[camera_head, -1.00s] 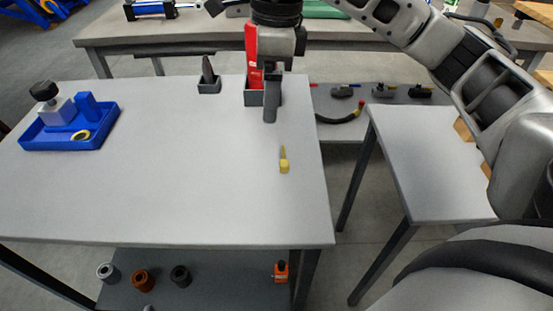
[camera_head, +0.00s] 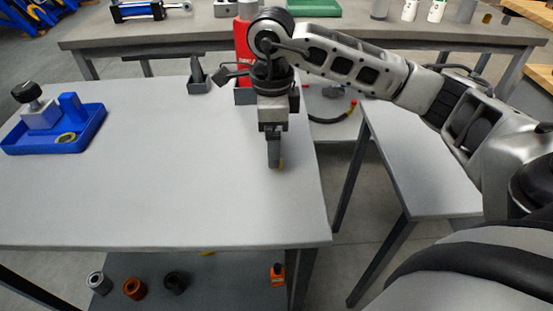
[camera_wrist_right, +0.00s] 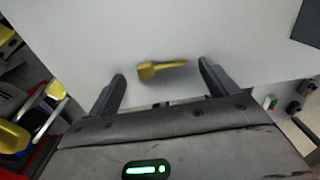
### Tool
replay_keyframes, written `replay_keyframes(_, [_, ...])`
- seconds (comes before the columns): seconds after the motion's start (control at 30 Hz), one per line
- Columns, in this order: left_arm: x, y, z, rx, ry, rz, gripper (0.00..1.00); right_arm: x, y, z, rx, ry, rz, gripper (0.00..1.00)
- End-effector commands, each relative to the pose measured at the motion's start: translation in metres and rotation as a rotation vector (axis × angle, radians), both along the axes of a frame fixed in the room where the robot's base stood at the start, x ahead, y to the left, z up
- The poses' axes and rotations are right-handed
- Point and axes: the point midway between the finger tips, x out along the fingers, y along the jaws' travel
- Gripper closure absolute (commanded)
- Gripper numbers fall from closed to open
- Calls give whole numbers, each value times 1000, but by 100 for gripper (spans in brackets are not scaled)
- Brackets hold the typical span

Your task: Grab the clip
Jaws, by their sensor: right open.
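The clip, a small yellow piece with a wide end and a thin end, lies on the grey table top (camera_head: 150,200). In the right wrist view the clip (camera_wrist_right: 150,70) lies between the two spread fingers of my right gripper (camera_wrist_right: 163,74), touching neither in the picture. In the head view my right gripper (camera_head: 275,164) points down over the table's right part and hides most of the clip. Its fingers are open and empty. My left gripper is out of view.
A blue tray (camera_head: 88,135) with a grey block and a yellow ring stands at the left. A small dark holder (camera_head: 198,86) and a red bottle (camera_head: 243,42) stand at the back edge. The table's middle is clear.

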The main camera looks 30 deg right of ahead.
Motion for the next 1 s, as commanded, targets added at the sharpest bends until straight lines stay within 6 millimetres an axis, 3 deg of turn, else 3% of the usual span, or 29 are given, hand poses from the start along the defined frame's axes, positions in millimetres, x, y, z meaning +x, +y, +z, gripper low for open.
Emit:
replay_keyframes(0.2, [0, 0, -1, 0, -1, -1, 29, -1, 1, -27, 2, 1, -1, 15])
replay_keyframes(0.47, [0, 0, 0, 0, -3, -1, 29, -1, 1, -29, 1, -1, -1, 15])
replay_keyframes(0.6, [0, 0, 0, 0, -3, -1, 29, -1, 1, -29, 1, 0, 0, 53])
replay_keyframes(0.63, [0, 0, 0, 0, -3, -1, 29, -1, 1, -28, 1, 0, 0, 59])
replay_keyframes(1.0, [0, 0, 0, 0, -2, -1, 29, 0, 2, -25, 3, -2, 0, 59])
